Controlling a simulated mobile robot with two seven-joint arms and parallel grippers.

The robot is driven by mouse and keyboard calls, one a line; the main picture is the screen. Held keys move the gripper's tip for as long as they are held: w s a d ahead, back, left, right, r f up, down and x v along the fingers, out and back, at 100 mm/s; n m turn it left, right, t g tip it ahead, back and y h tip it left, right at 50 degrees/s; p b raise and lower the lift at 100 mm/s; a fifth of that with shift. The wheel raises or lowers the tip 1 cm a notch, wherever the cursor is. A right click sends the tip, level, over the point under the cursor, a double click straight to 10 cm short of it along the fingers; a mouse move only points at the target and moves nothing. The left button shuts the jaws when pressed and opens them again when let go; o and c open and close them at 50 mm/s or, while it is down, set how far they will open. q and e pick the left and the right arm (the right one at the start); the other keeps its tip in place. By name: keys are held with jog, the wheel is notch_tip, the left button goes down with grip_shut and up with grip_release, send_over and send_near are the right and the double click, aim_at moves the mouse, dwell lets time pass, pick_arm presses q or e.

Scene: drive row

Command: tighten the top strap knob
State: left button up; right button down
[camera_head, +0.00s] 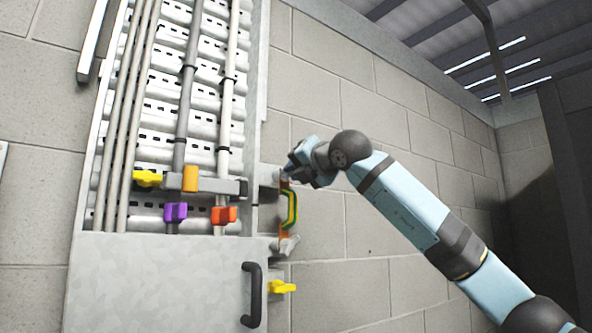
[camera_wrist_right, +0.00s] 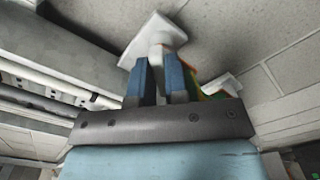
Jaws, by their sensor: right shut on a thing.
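My right gripper (camera_head: 291,164) reaches in from the right to the top end of the strap beside the cabinet. In the right wrist view its two blue fingers (camera_wrist_right: 160,72) are shut on a pale knob (camera_wrist_right: 162,40), the top strap knob. In the head view the gripper mostly hides this knob. The green and orange strap (camera_head: 290,208) hangs below the gripper; a bit of it shows in the right wrist view (camera_wrist_right: 212,90). A grey lower knob (camera_head: 289,245) sits at the strap's bottom end. My left gripper is not in view.
The grey cabinet (camera_head: 160,280) has a black handle (camera_head: 252,294) and a yellow knob (camera_head: 283,287) at its right side. Yellow, orange, purple (camera_head: 175,211) and red-orange (camera_head: 223,215) clamps sit among the pipes. The block wall (camera_head: 400,285) right of the strap is bare.

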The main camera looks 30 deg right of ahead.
jog(key=shift+f+b, duration=0.2)
jog(key=shift+b, duration=0.35)
jog(key=m+b, duration=0.6)
jog(key=b, duration=0.1)
jog(key=shift+f, duration=0.2)
jog(key=m+b, duration=0.3)
jog(key=m, duration=0.2)
jog(key=shift+b, duration=0.4)
jog(key=m+b, duration=0.1)
jog(key=m, duration=0.3)
jog(key=shift+b, duration=0.35)
jog(key=shift+m+b, duration=0.3)
jog(key=shift+m, duration=0.5)
jog(key=shift+m+b, duration=0.35)
jog(key=shift+m, duration=0.65)
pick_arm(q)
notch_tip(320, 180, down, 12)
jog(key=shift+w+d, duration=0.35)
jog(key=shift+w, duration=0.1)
pick_arm(e)
jog(key=shift+m, duration=0.5)
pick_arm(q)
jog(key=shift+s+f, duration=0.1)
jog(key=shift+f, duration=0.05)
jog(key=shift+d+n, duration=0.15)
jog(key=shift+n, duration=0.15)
